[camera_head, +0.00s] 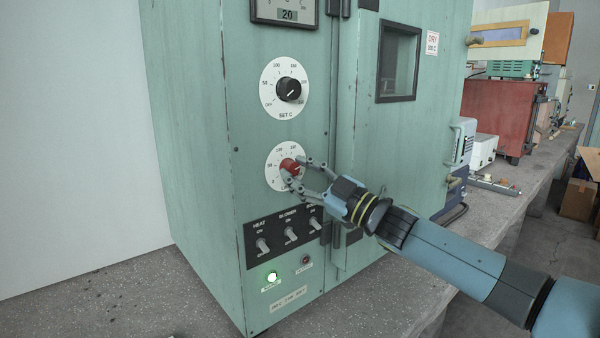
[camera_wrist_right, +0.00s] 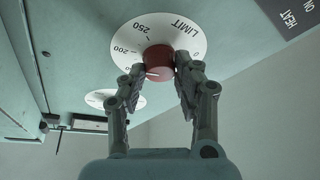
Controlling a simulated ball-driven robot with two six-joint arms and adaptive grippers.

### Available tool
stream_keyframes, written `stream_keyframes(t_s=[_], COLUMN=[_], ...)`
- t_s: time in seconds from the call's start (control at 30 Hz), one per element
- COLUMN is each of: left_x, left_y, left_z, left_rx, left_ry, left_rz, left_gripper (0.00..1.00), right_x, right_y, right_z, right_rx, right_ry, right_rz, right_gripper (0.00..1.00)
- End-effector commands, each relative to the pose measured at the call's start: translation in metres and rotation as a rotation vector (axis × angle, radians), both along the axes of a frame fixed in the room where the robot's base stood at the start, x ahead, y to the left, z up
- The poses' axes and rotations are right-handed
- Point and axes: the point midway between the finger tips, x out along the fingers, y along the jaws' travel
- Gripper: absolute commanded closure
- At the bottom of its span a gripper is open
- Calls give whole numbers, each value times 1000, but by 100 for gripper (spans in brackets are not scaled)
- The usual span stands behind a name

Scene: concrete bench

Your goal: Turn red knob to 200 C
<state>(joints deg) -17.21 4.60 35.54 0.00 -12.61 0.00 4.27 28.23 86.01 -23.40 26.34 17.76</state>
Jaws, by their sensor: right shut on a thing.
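The red knob (camera_head: 289,165) sits at the centre of a white round dial (camera_head: 272,180) on the green oven's front panel. My right gripper (camera_head: 294,174) comes from the right, with its fingers around the knob. In the right wrist view, the red knob (camera_wrist_right: 158,60) is between the fingertips of my right gripper (camera_wrist_right: 160,73), which is shut on it. The dial there (camera_wrist_right: 160,24) reads LIMIT, 0, 200 and 250; the fingers hide other marks. A pale line shows low on the knob, but its exact reading cannot be told. My left gripper is out of view.
A black knob (camera_head: 289,89) on a SET C dial is above the red one. A switch panel (camera_head: 284,236) with several toggles is just below. A door handle strip (camera_head: 336,130) runs close to the dial's right.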

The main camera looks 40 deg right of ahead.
Motion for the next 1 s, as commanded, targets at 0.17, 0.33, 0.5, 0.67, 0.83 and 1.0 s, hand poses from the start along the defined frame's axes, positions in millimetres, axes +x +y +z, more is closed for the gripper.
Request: stream_keyframes(t_s=[0.17,0.33,0.5,0.67,0.83,1.0], left_x=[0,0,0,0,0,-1], left_y=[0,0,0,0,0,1], left_z=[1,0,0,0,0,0], left_rx=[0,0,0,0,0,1], left_ry=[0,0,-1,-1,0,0], left_rz=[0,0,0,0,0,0], left_gripper=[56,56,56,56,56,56], right_x=[0,0,0,0,0,-4], right_y=[0,0,0,0,0,-2], right_z=[0,0,0,0,0,-2], right_rx=[-16,-17,-16,-16,-16,-17], right_ry=[-1,-1,-1,-1,-1,1], right_rz=[0,0,1,0,0,1], right_gripper=[100,100,67,46,46,46])
